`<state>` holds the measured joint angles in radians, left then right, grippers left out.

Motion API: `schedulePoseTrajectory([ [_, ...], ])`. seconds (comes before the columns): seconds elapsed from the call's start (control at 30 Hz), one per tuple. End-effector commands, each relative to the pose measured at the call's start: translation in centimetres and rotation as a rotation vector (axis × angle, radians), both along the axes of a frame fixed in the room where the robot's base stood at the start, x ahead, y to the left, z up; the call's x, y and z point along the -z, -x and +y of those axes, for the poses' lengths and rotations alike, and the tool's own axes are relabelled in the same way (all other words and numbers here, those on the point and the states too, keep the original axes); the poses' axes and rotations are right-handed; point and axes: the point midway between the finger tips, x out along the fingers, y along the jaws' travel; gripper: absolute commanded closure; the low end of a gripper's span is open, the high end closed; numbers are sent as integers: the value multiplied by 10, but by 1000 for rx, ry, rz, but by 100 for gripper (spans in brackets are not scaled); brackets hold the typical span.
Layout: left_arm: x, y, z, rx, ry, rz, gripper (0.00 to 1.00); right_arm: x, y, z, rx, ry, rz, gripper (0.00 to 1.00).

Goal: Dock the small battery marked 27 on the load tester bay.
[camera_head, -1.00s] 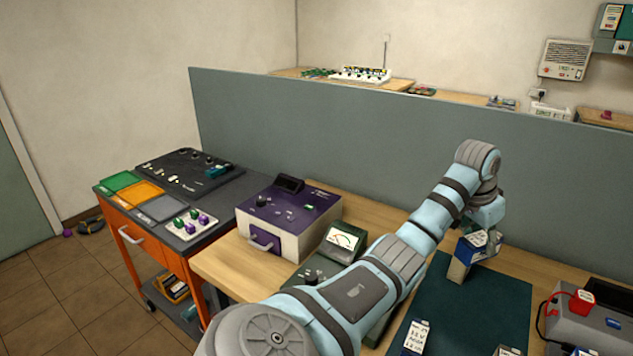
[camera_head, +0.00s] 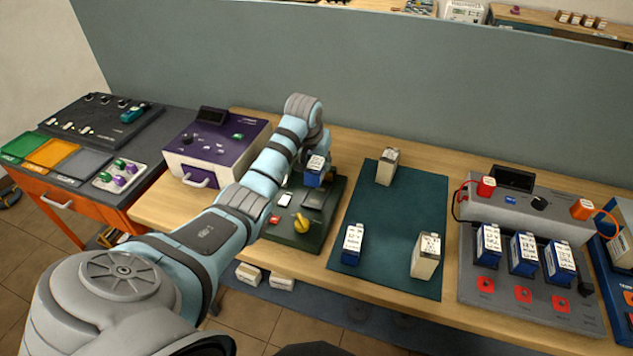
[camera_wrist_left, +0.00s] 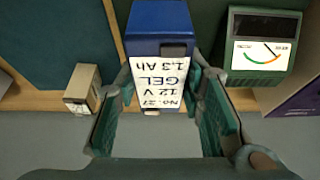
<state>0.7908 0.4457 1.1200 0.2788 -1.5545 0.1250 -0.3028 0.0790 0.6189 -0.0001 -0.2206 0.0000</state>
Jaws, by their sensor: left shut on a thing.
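The small battery marked 27 (camera_head: 313,174) has a blue case and a white label; in the left wrist view its label (camera_wrist_left: 158,85) reads "No. 27, 12 V, GEL, 1.3 Ah". My left gripper (camera_head: 318,158) is shut on it, with a green finger on each side of the case in the wrist view. The load tester (camera_head: 288,238) is a dark green unit with a yellow knob; its meter shows in the wrist view (camera_wrist_left: 263,54). The battery is held upright over the tester's back part, by the bay (camera_head: 317,199). Whether it touches is unclear. My right gripper is out of view.
A teal mat (camera_head: 388,235) right of the tester bears a blue battery (camera_head: 353,243) and two cream batteries (camera_head: 387,167) (camera_head: 426,255). A grey charging station (camera_head: 530,290) holds several batteries. A purple unit (camera_head: 218,142) stands to the left. A grey partition (camera_head: 430,90) rises behind.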

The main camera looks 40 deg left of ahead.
Motion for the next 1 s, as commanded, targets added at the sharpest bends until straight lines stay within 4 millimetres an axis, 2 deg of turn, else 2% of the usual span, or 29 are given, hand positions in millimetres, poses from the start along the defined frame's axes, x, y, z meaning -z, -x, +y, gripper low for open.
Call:
schedulePoseTrajectory([
  [0.03, 14, 0, 0, 0, 0, 0, 100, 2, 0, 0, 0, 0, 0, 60],
  [0.1, 27, 0, 0, 0, 0, -2, 100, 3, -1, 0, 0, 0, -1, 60],
  [0.4, 75, -1, 0, 0, 0, -2, 100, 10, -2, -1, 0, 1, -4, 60],
  [0.6, 77, -1, 0, 2, -2, -5, 100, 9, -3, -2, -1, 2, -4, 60],
  [0.63, 78, 0, 0, 2, -1, -2, 63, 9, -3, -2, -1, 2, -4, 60],
  [0.73, 78, 0, 0, 2, -1, -2, 47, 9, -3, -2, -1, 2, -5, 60],
  [0.77, 78, 0, 0, 2, -1, -2, 45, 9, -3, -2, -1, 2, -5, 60],
  [1.0, 78, -1, 0, 2, -1, -2, 45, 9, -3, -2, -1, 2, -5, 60],
])
